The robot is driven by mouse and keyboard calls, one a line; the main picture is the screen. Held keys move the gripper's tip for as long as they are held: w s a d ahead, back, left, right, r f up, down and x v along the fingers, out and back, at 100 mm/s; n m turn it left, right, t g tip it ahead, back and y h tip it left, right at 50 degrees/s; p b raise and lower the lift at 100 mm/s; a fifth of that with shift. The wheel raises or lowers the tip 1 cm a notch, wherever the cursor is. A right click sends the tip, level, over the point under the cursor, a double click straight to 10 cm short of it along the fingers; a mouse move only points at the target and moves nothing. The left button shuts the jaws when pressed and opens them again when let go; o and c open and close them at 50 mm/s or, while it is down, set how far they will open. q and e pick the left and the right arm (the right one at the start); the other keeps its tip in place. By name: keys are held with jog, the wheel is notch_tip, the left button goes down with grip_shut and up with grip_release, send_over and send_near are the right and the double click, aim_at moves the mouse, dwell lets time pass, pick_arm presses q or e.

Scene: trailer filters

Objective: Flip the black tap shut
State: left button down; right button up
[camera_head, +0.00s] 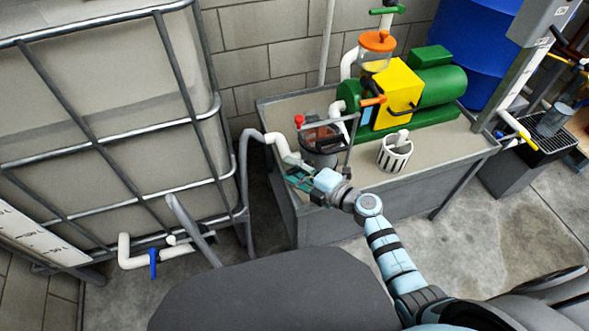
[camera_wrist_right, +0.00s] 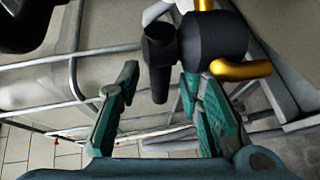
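The black tap (camera_wrist_right: 158,50) shows in the right wrist view as a dark lever hanging down beside a round black body (camera_wrist_right: 213,40) with brass-coloured fittings. My right gripper (camera_wrist_right: 160,88) is open, with its two green fingers apart. The lever's lower end lies between the fingertips in the picture; I cannot tell whether either finger touches it. In the head view my right gripper (camera_head: 299,178) is at the front left corner of the grey basin, beside the white pipe. The tap is not clear there, largely hidden by the gripper. My left gripper is not in view.
The grey basin (camera_head: 385,205) holds a green pump (camera_head: 435,95) with a yellow box (camera_head: 398,88), a filter with a red knob (camera_head: 299,120) and a white slotted basket (camera_head: 395,155). A caged tank (camera_head: 100,120) with a blue tap (camera_head: 153,262) stands left.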

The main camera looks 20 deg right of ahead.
grip_shut()
jog(key=shift+w+r+m+t+h+p, duration=0.15)
jog(key=shift+r+m+t+h+p, duration=0.35)
jog(key=shift+p, duration=0.65)
jog(key=shift+w+f+m+h, duration=0.15)
jog(key=shift+f+m+h, duration=0.2)
jog(key=shift+h, duration=0.15)
jog(key=shift+f, duration=0.15)
jog(key=shift+o, duration=0.4)
grip_release()
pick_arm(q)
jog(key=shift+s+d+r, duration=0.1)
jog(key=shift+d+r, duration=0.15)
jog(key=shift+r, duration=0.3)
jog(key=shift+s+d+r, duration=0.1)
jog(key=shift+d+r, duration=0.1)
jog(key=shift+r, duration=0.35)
pick_arm(e)
jog(key=v, duration=1.2)
